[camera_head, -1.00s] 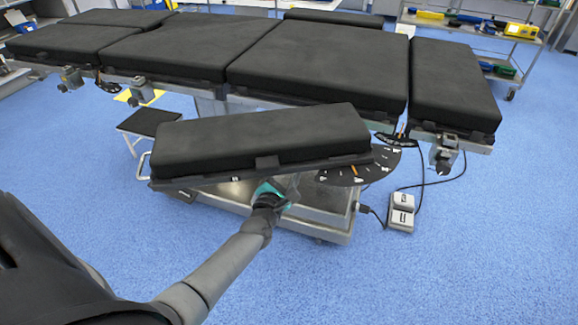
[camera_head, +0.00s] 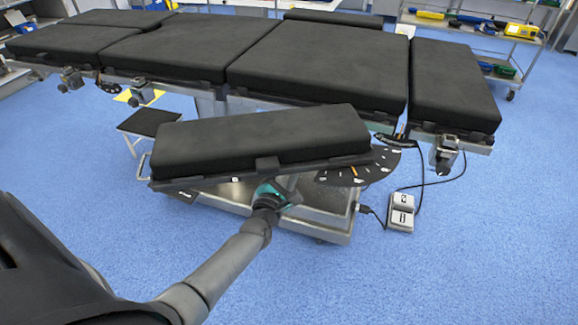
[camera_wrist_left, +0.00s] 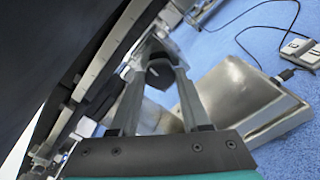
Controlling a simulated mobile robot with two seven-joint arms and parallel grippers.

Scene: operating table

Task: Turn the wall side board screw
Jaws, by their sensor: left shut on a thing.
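The side board (camera_head: 260,140) is a black padded panel on a metal frame, sticking out from the near side of the operating table and slightly tilted. My left gripper (camera_head: 277,194) is under its near edge, and its tips are hidden there in the head view. In the left wrist view, the two fingers of my left gripper (camera_wrist_left: 156,62) are shut on a dark rounded knob, the screw (camera_wrist_left: 160,73), beneath the board. Part of the screw is hidden by the fingers. My right gripper is not in view.
The operating table (camera_head: 320,60) with black cushions spans the back. A dial plate (camera_head: 345,178) is right of the board. A white foot pedal (camera_head: 401,211) with cables lies on the blue floor. The metal base (camera_head: 325,228) is below. The floor in front is clear.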

